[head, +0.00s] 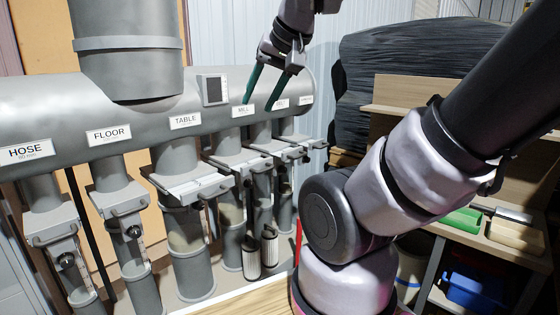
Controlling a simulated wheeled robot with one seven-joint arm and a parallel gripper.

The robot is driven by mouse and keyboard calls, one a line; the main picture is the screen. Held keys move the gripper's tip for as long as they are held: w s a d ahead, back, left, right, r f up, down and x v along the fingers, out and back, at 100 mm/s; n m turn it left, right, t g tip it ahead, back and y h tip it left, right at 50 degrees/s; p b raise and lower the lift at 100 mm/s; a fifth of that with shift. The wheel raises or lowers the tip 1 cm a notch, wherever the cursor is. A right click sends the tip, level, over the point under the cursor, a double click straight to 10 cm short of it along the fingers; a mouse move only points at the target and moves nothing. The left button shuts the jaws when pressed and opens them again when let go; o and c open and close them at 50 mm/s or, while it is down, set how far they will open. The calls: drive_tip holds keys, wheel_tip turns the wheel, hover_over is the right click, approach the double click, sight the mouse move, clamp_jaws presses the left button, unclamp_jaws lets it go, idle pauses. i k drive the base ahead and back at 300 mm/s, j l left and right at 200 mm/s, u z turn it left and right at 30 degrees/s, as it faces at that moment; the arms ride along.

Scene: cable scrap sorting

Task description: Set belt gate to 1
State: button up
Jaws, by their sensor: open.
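A row of grey duct branches hangs under a big grey pipe, each with a sliding gate. I can read the labels HOSE (26,152), FLOOR (109,135), TABLE (185,121) and MILL (243,111). Two labels further right, one partly by my gripper (281,104) and one at the far end (306,99), are too small to read, so I cannot tell which gate is the belt gate. My gripper (259,105) has two green fingers, spread apart and empty, pointing down in front of the pipe between the MILL label and the first unread label.
The TABLE gate (196,187) and those to its right stick out towards me. A small grey display box (212,90) sits on the pipe. A wooden shelf (400,109) with a green object (461,220) and a blue bin (474,289) stands at right. A wooden surface (243,302) lies in front.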

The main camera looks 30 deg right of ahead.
sight(287, 153)
drive_tip(key=i+z, duration=0.4)
drive_tip(key=i+j+z, duration=0.1)
drive_tip(key=z, duration=0.25)
drive_tip(key=i+j+z, duration=0.25)
drive_tip(key=z, duration=0.15)
drive_tip(key=i, duration=0.1)
